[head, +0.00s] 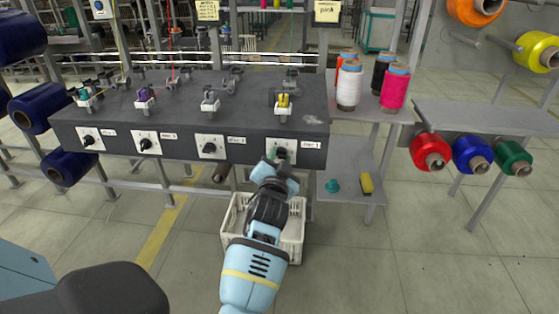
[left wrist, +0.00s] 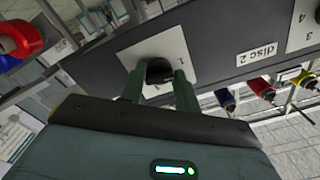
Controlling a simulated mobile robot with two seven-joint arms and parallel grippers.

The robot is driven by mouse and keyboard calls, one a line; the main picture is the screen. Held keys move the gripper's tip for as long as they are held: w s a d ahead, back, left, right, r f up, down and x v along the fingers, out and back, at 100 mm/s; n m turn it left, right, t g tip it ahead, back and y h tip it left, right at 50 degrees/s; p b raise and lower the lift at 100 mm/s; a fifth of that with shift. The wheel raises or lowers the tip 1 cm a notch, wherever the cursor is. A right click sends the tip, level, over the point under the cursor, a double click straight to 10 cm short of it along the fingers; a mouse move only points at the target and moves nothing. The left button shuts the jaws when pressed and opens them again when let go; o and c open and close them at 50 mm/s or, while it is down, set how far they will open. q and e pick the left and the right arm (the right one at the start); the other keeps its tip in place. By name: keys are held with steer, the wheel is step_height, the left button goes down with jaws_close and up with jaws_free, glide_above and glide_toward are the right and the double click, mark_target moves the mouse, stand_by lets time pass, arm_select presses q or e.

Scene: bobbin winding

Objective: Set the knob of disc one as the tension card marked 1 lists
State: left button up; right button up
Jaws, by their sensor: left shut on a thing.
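The knob of disc one (left wrist: 158,71) is a dark round knob on a white square plate (head: 291,152), the rightmost plate on the dark bench front. My left gripper (head: 279,157) is shut on this knob, with its fingers on either side of it in the left wrist view (left wrist: 160,84). The fingers hide most of the knob and its pointer, so I cannot tell its setting. A second card (head: 327,11) seems to read "park". My right gripper is not in view.
Other knobs on white plates, such as disc two's (head: 209,147), line the bench front (head: 185,148) to the left. A white crate (head: 292,235) stands on the floor below. Thread cones (head: 395,88) stand on a side table, with a yellow block (head: 367,184) on its lower shelf.

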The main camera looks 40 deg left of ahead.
arm_select(q)
steer(key=shift+n, duration=1)
steer(key=o, duration=0.9)
steer(key=shift+o, duration=0.2)
steer(key=shift+s, duration=0.1)
